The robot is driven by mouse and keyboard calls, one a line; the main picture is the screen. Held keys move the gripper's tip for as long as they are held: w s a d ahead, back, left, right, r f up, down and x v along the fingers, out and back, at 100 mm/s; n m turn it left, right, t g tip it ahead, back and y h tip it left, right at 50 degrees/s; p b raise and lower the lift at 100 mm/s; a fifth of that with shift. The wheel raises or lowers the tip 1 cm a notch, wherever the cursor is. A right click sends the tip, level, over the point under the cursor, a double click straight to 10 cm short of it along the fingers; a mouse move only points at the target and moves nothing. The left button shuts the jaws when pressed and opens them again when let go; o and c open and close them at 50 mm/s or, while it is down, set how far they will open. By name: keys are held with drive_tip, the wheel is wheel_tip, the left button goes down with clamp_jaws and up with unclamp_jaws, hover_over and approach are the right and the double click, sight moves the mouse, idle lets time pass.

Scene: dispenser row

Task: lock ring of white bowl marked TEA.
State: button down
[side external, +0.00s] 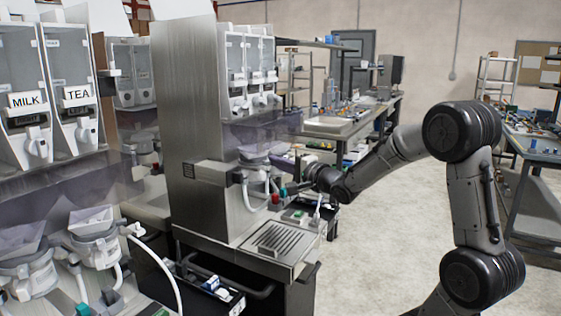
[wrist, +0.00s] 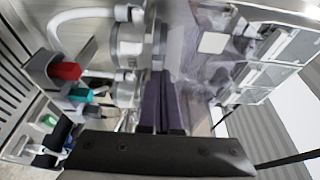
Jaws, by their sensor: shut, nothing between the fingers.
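In the side external view, a TEA sign (side external: 77,93) hangs on a hopper of the near machine at left. A white bowl with a grey ring (side external: 97,243) stands below that hopper row. My gripper (wrist: 161,76) is shut and empty, with its dark fingers together in the wrist view. They point towards white bowls with grey rings (wrist: 129,38) on the middle machine. I cannot tell whether they touch. No TEA mark is legible on these bowls. In the side external view my gripper is small and partly lost against the machine's bowls (side external: 258,160).
The middle machine (side external: 205,140) has a drip grate (side external: 272,243) below its bowls. A red block (wrist: 66,71) and a teal block (wrist: 80,96) sit beside the bowls. Clear hoppers (wrist: 270,75) are at right in the wrist view. Open floor lies behind my arm.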

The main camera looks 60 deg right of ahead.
drive_tip(key=shift+w+a, duration=0.15)
drive_tip(key=shift+a, duration=0.7)
drive_tip(key=shift+a+f, duration=0.1)
drive_tip(key=shift+a, duration=0.05)
drive_tip(key=s+d, duration=0.2)
drive_tip(key=d, duration=0.2)
drive_tip(key=s+a+r+n+g+y, duration=0.1)
drive_tip(key=s+a+r+n+y, duration=0.15)
drive_tip(key=a, duration=0.75)
drive_tip(key=s+a+r+n+y, duration=0.1)
drive_tip(key=s+a+n, duration=0.3)
drive_tip(key=a, duration=0.6)
drive_tip(key=s+a+f+n+g+y, duration=0.1)
drive_tip(key=s+a+f+n+g, duration=0.1)
drive_tip(key=s+f+n+g, duration=0.3)
drive_tip(key=s+a+f+n+g+y, duration=0.1)
drive_tip(key=s+a+f+n+g, duration=0.1)
drive_tip(key=s+f+n+g, duration=0.3)
drive_tip(key=s+f+n, duration=0.3)
drive_tip(key=s+n, duration=0.2)
drive_tip(key=s, duration=0.1)
drive_tip(key=shift+a+f, duration=0.25)
